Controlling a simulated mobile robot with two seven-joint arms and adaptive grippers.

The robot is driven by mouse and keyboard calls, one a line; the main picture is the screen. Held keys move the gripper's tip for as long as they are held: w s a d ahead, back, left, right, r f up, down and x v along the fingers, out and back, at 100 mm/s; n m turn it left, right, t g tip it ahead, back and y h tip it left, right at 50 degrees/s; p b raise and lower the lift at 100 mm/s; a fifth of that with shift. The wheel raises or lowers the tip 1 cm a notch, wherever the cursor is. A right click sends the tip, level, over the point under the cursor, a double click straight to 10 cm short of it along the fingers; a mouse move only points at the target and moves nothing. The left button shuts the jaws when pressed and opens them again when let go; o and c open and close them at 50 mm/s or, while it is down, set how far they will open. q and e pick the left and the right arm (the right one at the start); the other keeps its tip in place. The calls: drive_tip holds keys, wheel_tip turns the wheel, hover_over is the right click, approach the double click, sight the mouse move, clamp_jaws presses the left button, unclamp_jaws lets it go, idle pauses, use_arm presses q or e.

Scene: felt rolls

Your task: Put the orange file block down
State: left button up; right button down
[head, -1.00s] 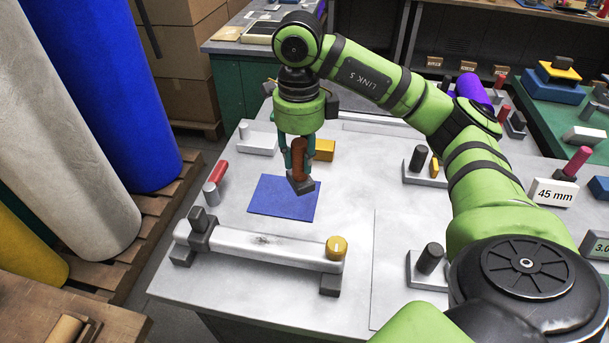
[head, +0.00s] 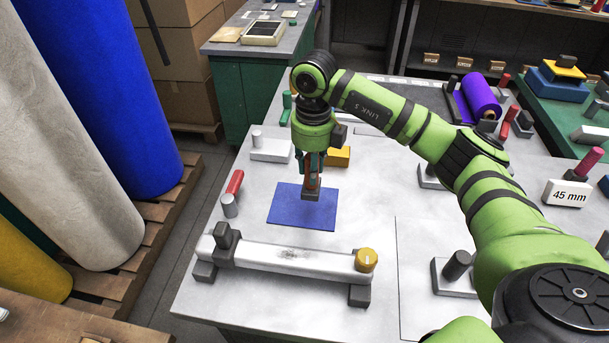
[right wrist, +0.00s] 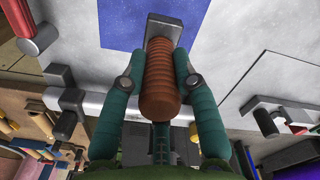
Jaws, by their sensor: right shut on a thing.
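The orange file block has an orange-brown ribbed handle (right wrist: 161,80) and a dark grey foot (right wrist: 166,28). My right gripper (head: 312,170) is shut on the handle, with one teal finger on each side in the right wrist view (right wrist: 160,68). In the head view the block (head: 311,194) hangs foot down over the right half of a flat blue sheet (head: 285,210) on the pale table. I cannot tell whether the foot touches the sheet. My left gripper is not in view.
A white bar (head: 290,257) with grey feet and a yellow knob (head: 366,260) lies in front of the sheet. A yellow block (head: 339,156) is behind the gripper. A red cylinder (head: 235,182) lies left. Clear table lies right of the sheet.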

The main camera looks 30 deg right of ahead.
sight(304, 184)
drive_tip(key=shift+w+a+f, duration=0.45)
drive_tip(key=shift+w+a, duration=0.1)
drive_tip(key=shift+a, duration=0.1)
drive_tip(key=shift+f+p, duration=0.35)
wheel_tip(304, 184, down, 4)
drive_tip(key=shift+r+p, duration=0.25)
drive_tip(key=shift+p, duration=0.4)
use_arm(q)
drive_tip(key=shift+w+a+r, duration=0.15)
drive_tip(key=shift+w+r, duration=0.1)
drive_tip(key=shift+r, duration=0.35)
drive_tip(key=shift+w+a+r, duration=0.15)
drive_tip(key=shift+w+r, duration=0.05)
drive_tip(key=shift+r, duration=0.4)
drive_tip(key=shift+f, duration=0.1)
use_arm(e)
drive_tip(key=shift+f, duration=0.1)
drive_tip(key=c, duration=1.4)
unclamp_jaws()
drive_tip(key=shift+f, duration=0.1)
drive_tip(key=o, duration=0.4)
drive_tip(key=shift+o, duration=0.2)
drive_tip(key=shift+r, duration=0.2)
